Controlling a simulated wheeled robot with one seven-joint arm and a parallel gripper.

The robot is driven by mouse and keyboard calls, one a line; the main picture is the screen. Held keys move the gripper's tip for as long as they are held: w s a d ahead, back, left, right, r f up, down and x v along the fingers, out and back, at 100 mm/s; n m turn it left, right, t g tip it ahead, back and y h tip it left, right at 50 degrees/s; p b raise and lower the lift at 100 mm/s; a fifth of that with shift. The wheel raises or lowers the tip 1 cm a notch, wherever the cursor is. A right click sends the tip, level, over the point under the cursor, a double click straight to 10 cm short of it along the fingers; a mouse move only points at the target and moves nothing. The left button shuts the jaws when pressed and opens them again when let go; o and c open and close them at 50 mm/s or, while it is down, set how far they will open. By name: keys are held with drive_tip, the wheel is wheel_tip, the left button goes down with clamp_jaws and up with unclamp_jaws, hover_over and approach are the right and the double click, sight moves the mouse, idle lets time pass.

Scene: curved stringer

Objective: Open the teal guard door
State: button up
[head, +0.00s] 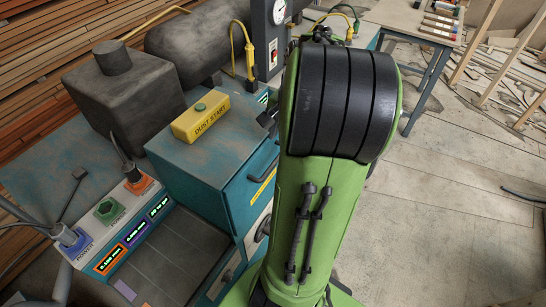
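The teal guard door (247,194) is the front panel of a teal cabinet (207,150), in the middle of the head view. It looks closed, flush with the cabinet as far as I can see. A black bar handle (264,164) sits near its top, and a yellow label strip (263,187) is below. My green and black arm covers the door's right side. My gripper is hidden behind the arm. A small dark part (268,119) shows at the arm's left edge above the handle; I cannot tell what it belongs to.
A control panel (117,222) with knobs and displays is at the left. A dark machine (122,90) stands behind it. A workbench (413,25) is at the back right. The floor (450,220) at the right is mostly clear.

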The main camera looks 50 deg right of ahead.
drive_tip(key=f, duration=0.3)
drive_tip(key=w+f+b, duration=0.1)
drive_tip(key=f, duration=0.4)
drive_tip(key=shift+w+a+f, duration=0.1)
drive_tip(key=shift+w+f, duration=0.25)
clamp_jaws()
